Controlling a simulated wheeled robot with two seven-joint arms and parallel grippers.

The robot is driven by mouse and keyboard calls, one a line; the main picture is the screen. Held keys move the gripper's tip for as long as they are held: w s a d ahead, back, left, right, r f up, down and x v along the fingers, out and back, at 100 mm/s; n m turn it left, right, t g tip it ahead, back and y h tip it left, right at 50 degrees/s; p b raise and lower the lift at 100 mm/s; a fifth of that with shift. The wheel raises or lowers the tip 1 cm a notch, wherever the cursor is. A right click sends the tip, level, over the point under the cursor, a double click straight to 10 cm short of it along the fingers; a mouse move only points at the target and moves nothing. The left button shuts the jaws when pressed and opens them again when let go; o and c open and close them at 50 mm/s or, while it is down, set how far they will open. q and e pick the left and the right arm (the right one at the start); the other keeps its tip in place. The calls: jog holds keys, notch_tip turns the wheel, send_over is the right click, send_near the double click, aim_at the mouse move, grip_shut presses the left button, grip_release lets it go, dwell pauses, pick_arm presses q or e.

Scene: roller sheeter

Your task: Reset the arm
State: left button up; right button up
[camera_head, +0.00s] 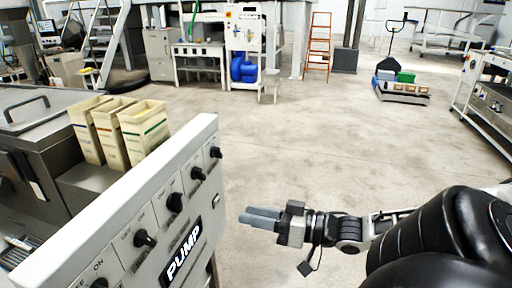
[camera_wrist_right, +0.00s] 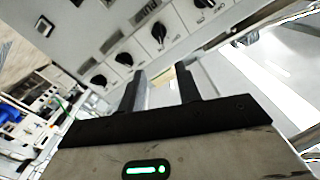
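My right gripper (camera_head: 246,215) reaches in from the right in the head view, to the right of the grey control panel (camera_head: 128,212) with its row of black knobs and a PUMP label. Its two grey fingers point left toward the panel's right end and look apart from it. In the right wrist view the right gripper (camera_wrist_right: 162,78) has a clear gap between its fingers and nothing in it. The panel's knobs show beyond the fingertips, such as one black knob (camera_wrist_right: 159,32). My left gripper is not in view.
Several cream cartons (camera_head: 143,131) stand behind the panel, beside a grey metal machine lid (camera_head: 40,108). Open concrete floor (camera_head: 300,135) lies beyond my right arm. An orange ladder (camera_head: 318,47), a loaded cart (camera_head: 402,88) and a white workbench (camera_head: 490,95) stand farther off.

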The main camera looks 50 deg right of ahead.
dwell(0.7)
jog(key=s+a+f+g+h, duration=0.2)
jog(key=a+f+g+h, duration=0.2)
jog(key=f, duration=0.6)
jog(key=s+a+f+n+g+h, duration=0.25)
jog(key=s+a+g, duration=0.6)
jog(key=a, duration=0.45)
jog(key=w+a+f+t+y, duration=0.2)
jog(key=w+a+f+t, duration=0.2)
jog(key=f, duration=0.6)
jog(key=shift+w+t, duration=0.95)
jog(key=shift+w, duration=0.3)
jog(key=shift+a, duration=0.1)
